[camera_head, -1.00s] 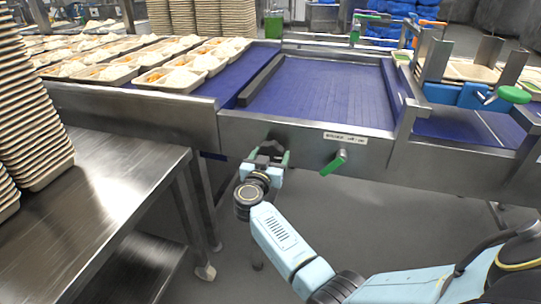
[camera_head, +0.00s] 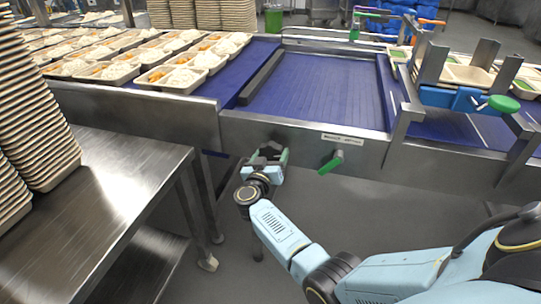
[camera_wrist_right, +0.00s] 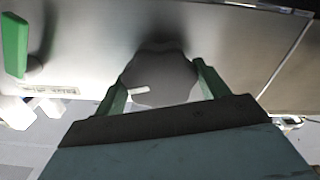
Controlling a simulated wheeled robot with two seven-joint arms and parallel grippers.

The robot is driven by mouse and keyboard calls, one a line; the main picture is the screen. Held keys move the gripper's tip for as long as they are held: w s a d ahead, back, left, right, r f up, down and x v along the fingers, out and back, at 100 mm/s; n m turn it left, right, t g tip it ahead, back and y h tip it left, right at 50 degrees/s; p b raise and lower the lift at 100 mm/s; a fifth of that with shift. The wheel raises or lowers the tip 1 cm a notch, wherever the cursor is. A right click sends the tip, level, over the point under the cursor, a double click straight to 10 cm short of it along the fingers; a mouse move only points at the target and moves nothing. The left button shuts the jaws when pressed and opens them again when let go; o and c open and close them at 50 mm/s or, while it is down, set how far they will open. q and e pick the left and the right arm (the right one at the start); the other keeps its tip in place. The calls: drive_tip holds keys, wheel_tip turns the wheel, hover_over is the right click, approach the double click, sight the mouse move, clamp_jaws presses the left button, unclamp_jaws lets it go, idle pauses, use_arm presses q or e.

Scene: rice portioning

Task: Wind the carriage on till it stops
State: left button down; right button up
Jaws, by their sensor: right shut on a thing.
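My right gripper (camera_head: 269,157) is at the front steel rail of the conveyor. Its green fingers are shut on a grey lobed knob (camera_wrist_right: 165,72) with a short white mark, which shows between them in the right wrist view. In the head view the knob is mostly hidden by the gripper. A blue carriage-like block (camera_head: 455,98) with upright steel plates and a green handle (camera_head: 503,104) sits over the belt at the right. I cannot tell whether it is linked to the knob. My left gripper is not in view.
A green lever (camera_head: 331,163) hangs from the same rail, right of my gripper; it shows in the wrist view (camera_wrist_right: 15,45). Filled trays (camera_head: 181,77) stand on the belt at the left. A steel table (camera_head: 110,165) with stacked trays is at the left front. The middle belt (camera_head: 318,92) is bare.

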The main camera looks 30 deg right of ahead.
drive_tip(key=shift+r+n+p, duration=0.15)
drive_tip(key=shift+n+p, duration=0.75)
drive_tip(key=shift+p, duration=0.45)
drive_tip(key=shift+n+p, duration=0.45)
drive_tip(key=shift+n, duration=0.05)
drive_tip(key=shift+f, duration=0.2)
drive_tip(key=shift+r+n+p, duration=0.15)
drive_tip(key=shift+n+p, duration=0.35)
drive_tip(key=shift+n, duration=0.1)
drive_tip(key=shift+n+p, duration=0.55)
drive_tip(key=shift+n, duration=0.65)
